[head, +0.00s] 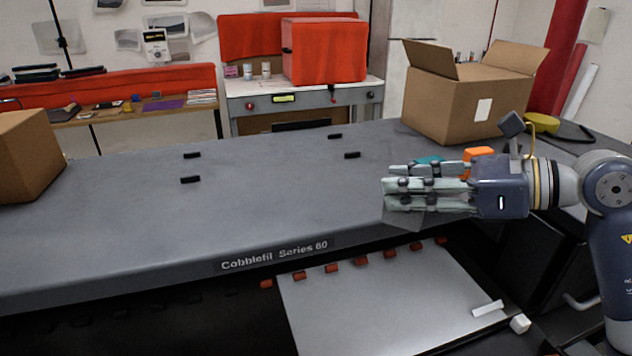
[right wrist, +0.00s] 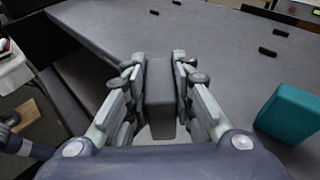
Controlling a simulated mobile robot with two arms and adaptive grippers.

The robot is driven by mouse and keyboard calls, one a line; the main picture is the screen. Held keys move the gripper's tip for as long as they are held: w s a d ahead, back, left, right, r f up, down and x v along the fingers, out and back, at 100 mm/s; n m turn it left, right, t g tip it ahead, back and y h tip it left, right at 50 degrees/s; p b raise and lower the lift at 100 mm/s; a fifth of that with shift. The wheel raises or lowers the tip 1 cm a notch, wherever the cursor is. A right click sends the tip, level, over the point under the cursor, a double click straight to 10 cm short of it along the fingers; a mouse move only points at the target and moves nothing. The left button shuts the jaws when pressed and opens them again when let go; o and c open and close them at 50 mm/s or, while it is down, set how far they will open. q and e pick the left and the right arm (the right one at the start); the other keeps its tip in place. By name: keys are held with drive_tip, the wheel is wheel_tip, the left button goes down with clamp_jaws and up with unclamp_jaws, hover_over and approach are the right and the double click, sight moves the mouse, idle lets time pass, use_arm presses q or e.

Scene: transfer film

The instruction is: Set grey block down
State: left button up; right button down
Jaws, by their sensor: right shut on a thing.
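My right gripper (head: 390,188) reaches in from the right over the front right part of the grey table. It is shut on the grey block (right wrist: 161,88), which sits between its fingers in the right wrist view. In the head view the fingers mostly hide the block, and I cannot tell whether it touches the tabletop. A teal block (right wrist: 291,112) stands on the table beside the gripper; in the head view it shows partly behind the fingers (head: 430,159). My left gripper is not in view.
An orange block (head: 479,153) shows behind the right gripper. An open cardboard box (head: 452,107) stands at the back right, another box (head: 26,152) at the left edge. Several small black pieces (head: 190,180) lie mid-table. The table's front edge (head: 330,246) is close to the gripper.

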drive_tip(key=shift+w+r, duration=0.2)
drive_tip(key=shift+r, duration=0.45)
drive_tip(key=shift+w+a+r, duration=0.2)
drive_tip(key=w+p+x, duration=0.1)
drive_tip(key=p+x, duration=0.1)
drive_tip(key=x, duration=0.3)
drive_tip(key=p+x, duration=0.3)
drive_tip(key=x, duration=0.2)
drive_tip(key=w+d+p+x, duration=0.1)
drive_tip(key=p+x, duration=0.2)
drive_tip(key=x, duration=0.2)
drive_tip(key=shift+w+a, duration=0.15)
drive_tip(key=shift+w, duration=0.3)
drive_tip(key=shift+f, duration=0.3)
drive_tip(key=shift+f, duration=0.15)
drive_tip(key=c, duration=1.4)
unclamp_jaws()
